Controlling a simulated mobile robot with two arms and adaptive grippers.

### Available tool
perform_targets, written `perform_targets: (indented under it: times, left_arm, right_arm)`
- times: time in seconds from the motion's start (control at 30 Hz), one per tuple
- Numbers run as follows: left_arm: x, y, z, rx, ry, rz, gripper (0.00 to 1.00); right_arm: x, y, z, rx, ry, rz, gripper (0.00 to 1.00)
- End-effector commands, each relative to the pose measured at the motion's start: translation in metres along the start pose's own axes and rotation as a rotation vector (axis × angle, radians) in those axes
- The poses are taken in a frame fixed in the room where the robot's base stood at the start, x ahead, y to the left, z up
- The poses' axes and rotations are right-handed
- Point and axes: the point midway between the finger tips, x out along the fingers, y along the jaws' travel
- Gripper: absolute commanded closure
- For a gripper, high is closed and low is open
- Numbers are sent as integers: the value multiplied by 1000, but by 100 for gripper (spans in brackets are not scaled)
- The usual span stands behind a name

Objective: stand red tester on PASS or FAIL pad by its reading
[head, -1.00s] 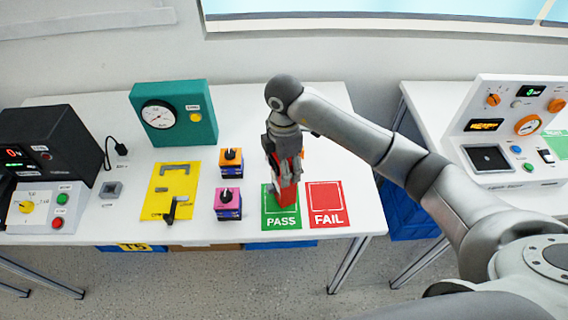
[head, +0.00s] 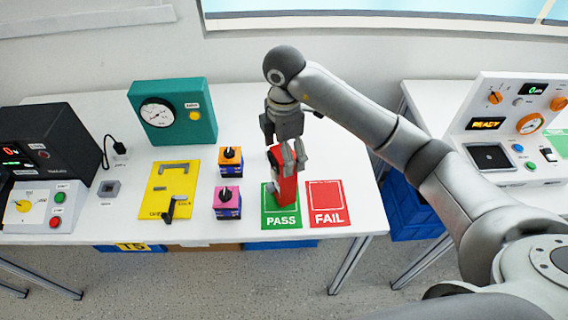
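The red tester (head: 284,190) stands upright on the green PASS pad (head: 282,219), near the pad's middle. My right gripper (head: 289,160) is just above and around the tester's upper part. Its fingers look spread, and they partly hide the tester's top and face. The tester's reading cannot be made out. The red FAIL pad (head: 327,203) lies bare to the right, next to the PASS pad. My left gripper is not in view.
An orange-topped switch box (head: 231,162) and a pink-topped one (head: 227,203) stand left of the pads. A yellow plate (head: 170,190), a teal gauge box (head: 173,113) and a black meter (head: 50,150) are further left. A white console (head: 515,125) stands on the right table.

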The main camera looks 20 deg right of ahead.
Motion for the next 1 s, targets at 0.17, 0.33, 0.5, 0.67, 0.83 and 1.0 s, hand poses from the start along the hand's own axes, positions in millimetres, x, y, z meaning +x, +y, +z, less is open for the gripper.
perform_targets:
  times: [0.17, 0.33, 0.5, 0.67, 0.83, 1.0]
  left_arm:
    - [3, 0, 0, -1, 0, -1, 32]
    - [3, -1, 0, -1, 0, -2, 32]
    - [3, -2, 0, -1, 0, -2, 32]
    - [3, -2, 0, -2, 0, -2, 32]
    - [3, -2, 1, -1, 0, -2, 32]
    - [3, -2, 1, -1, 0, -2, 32]
  right_arm:
    - [-40, 1, 1, -2, -3, 5, 19]
    - [-62, 1, 0, -1, -1, 3, 19]
    - [-71, 0, 0, -1, 0, 0, 19]
    - [-73, 0, 0, -1, 1, -1, 19]
    - [-72, 0, 0, -1, 1, -1, 19]
    - [-72, 0, 0, -1, 1, -1, 19]
